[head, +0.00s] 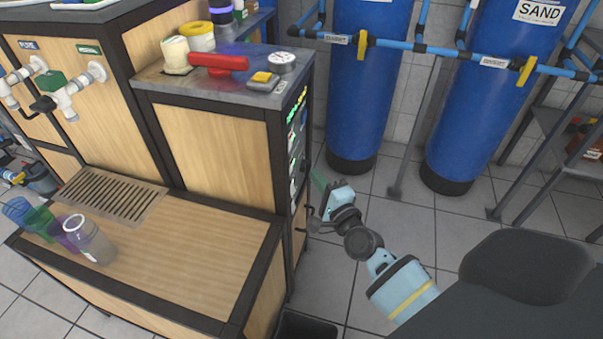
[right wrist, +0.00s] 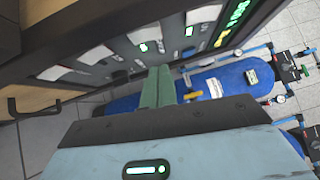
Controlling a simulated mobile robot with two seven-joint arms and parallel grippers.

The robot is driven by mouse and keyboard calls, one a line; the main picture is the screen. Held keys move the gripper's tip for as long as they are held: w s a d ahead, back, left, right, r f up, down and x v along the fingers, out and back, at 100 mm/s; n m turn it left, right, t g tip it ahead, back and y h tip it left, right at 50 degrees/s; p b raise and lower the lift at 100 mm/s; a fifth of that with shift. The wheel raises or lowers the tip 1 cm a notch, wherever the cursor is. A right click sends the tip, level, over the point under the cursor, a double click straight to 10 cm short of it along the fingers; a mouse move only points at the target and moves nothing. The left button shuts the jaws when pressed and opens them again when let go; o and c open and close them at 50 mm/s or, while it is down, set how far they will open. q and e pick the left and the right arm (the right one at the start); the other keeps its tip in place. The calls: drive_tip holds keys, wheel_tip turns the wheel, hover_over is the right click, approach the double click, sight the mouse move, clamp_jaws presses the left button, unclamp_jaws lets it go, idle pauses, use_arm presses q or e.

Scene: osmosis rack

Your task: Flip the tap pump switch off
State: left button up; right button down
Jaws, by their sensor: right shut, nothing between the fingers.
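The dark control panel (head: 297,150) is on the right side face of the wooden cabinet, seen at a steep angle in the head view. In the right wrist view the panel (right wrist: 120,62) carries several pale plates, some with small green lights (right wrist: 188,31). The labels are too small to read, so I cannot tell which is the tap pump switch. My right gripper (head: 318,180) is beside the panel's lower part. Its green fingers (right wrist: 157,88) are shut and empty, pointing along the panel face. Whether they touch it I cannot tell. My left gripper is out of view.
A red-handled valve (head: 218,62) and a yellow-topped item (head: 264,79) sit on the cabinet top. Blue tanks (head: 368,80) with piping stand behind. Several cups (head: 88,238) stand on the lower wooden counter. A black handle (right wrist: 12,108) protrudes near the panel.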

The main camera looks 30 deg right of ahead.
sight(293, 162)
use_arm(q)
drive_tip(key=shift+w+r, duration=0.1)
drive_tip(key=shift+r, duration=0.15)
use_arm(e)
drive_tip(key=shift+w+a+r, duration=0.15)
drive_tip(key=shift+w+a, duration=0.55)
drive_tip(key=shift+w, duration=0.15)
drive_tip(key=shift+w+a+r, duration=0.1)
drive_tip(key=shift+w+a, duration=0.55)
drive_tip(key=shift+w, duration=0.15)
use_arm(q)
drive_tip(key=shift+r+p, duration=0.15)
drive_tip(key=shift+p, duration=0.15)
use_arm(e)
drive_tip(key=shift+w+a+r, duration=0.15)
drive_tip(key=shift+r, duration=0.05)
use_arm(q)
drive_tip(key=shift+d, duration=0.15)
